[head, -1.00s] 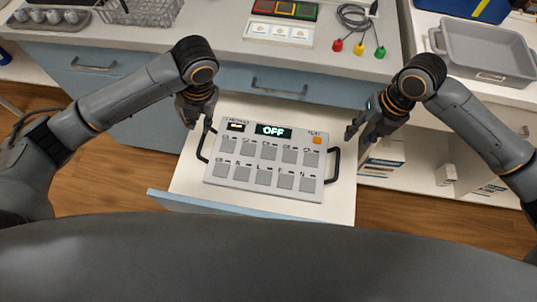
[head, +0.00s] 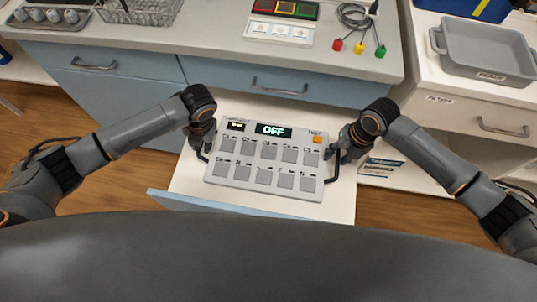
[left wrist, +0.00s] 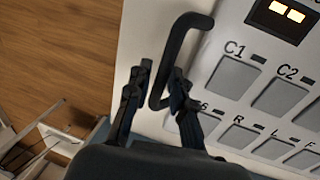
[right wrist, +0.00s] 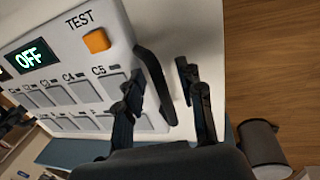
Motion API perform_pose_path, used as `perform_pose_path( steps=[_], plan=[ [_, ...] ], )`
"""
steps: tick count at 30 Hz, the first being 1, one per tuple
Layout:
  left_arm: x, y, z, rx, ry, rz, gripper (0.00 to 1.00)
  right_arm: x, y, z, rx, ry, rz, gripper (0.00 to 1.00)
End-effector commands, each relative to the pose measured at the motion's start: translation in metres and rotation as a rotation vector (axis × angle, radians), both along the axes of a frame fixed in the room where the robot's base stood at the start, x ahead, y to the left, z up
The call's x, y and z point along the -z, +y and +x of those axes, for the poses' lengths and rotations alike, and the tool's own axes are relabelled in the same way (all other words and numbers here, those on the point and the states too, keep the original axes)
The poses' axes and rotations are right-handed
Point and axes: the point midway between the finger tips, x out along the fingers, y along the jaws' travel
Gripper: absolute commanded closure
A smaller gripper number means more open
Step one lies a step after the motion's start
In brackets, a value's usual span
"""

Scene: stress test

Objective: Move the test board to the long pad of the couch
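The test board (head: 264,160) is a pale grey panel with square buttons, a display reading OFF, an orange TEST button and a black handle at each end. It lies in an open drawer (head: 342,205). My left gripper (head: 204,150) is at the left handle; in the left wrist view its open fingers (left wrist: 158,98) stand on either side of this handle (left wrist: 171,50). My right gripper (head: 340,150) is at the right handle; in the right wrist view its open fingers (right wrist: 163,92) straddle that handle (right wrist: 151,66). No couch is in view.
The counter (head: 215,50) above the drawer holds a wire rack (head: 140,12), a light panel (head: 285,10) and cables with coloured plugs (head: 358,47). A grey tub (head: 485,52) stands on the right counter. Wooden floor (head: 95,195) shows at the left.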

Motion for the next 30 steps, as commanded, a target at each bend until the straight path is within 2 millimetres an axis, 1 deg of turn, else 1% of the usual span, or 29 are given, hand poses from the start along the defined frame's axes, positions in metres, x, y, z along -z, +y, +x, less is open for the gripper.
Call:
perform_pose_path(
  steps=[7, 10, 11, 12, 13, 25, 30],
  plan=[
    [0.0003, 0.0000, 0.0001, 0.000, 0.000, 0.000, 0.78, 0.0003, 0.0002, -0.0001, 0.000, 0.000, 0.000, 0.62],
    [0.0001, -0.0001, 0.0001, 0.000, 0.000, 0.000, 0.99, 0.0002, 0.0001, -0.0001, 0.000, 0.000, 0.000, 0.83],
    [0.0001, -0.0001, 0.0002, 0.000, 0.000, 0.000, 1.00, 0.0001, 0.0001, 0.0000, 0.000, 0.000, 0.000, 0.89],
    [0.0001, -0.0001, 0.0002, 0.000, 0.000, 0.000, 1.00, 0.0001, 0.0001, -0.0001, 0.000, 0.000, 0.000, 0.97],
    [0.0000, 0.0000, 0.0002, 0.000, 0.000, 0.000, 1.00, 0.0001, 0.0001, 0.0000, 0.000, 0.000, 0.000, 1.00],
    [-0.0006, -0.0001, 0.0006, 0.000, -0.001, 0.000, 1.00, -0.0005, 0.0002, 0.0003, 0.000, -0.001, 0.001, 1.00],
    [-0.0040, -0.0001, 0.0014, 0.000, -0.003, 0.000, 1.00, -0.0042, 0.0005, 0.0011, 0.001, -0.003, 0.002, 1.00]
  ],
)
